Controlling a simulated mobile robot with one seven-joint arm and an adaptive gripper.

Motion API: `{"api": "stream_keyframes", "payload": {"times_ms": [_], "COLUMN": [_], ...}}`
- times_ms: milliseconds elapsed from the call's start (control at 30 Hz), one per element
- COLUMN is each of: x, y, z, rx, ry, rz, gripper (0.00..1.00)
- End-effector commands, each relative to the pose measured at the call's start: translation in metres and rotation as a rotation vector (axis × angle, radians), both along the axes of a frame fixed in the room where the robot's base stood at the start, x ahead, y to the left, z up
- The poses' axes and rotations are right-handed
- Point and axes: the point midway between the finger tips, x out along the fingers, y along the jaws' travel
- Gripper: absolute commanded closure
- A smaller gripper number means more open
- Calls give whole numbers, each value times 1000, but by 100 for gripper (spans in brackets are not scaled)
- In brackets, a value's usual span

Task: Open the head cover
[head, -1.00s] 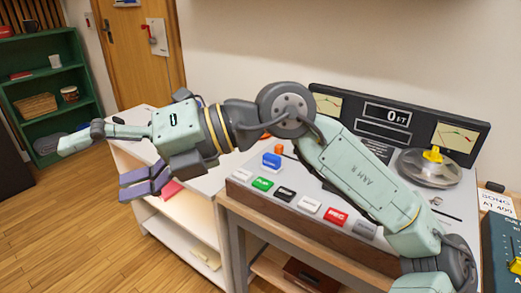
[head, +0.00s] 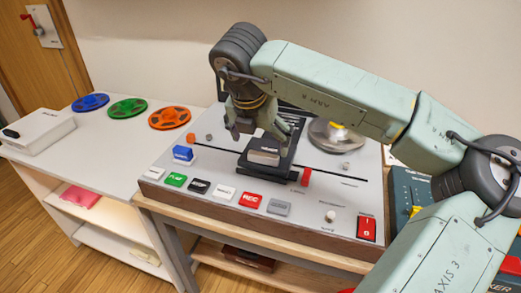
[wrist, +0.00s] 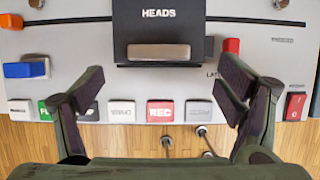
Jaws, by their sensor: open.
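The head cover is a black block marked HEADS (wrist: 150,20) in the wrist view, at the top middle. It has a pale brownish handle bar (wrist: 158,52) along its front edge. In the head view the head cover (head: 247,166) sits on the tape machine's grey top and looks closed. A red latch piece (wrist: 231,46) stands at its right side, beside a partly hidden label starting "LAT"; it also shows in the head view (head: 306,177). My gripper (wrist: 157,92) is open and empty, its fingers spread on either side of the handle, not touching it.
A row of push buttons (head: 225,192) runs along the machine's front, with a blue lever (head: 183,153) at left and a red switch (head: 367,228) at right. A reel (head: 337,135) stands behind. The side table (head: 90,160) holds coloured reels and a white box.

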Motion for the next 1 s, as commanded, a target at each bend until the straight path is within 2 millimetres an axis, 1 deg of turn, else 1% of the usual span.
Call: {"api": "stream_keyframes", "payload": {"times_ms": [100, 200, 400, 533, 733, 1000], "x": [8, 13, 21, 22, 22, 22], "y": [-2, -3, -6, -6, -6, -6], "z": [-20, -36, -55, -59, -59, -59], "rx": [2, 3, 1, 2, 1, 1], "ry": [3, 4, 2, 2, 1, 1], "rz": [3, 4, 4, 5, 5, 5], "gripper": [13, 13, 13, 13, 13, 31]}}
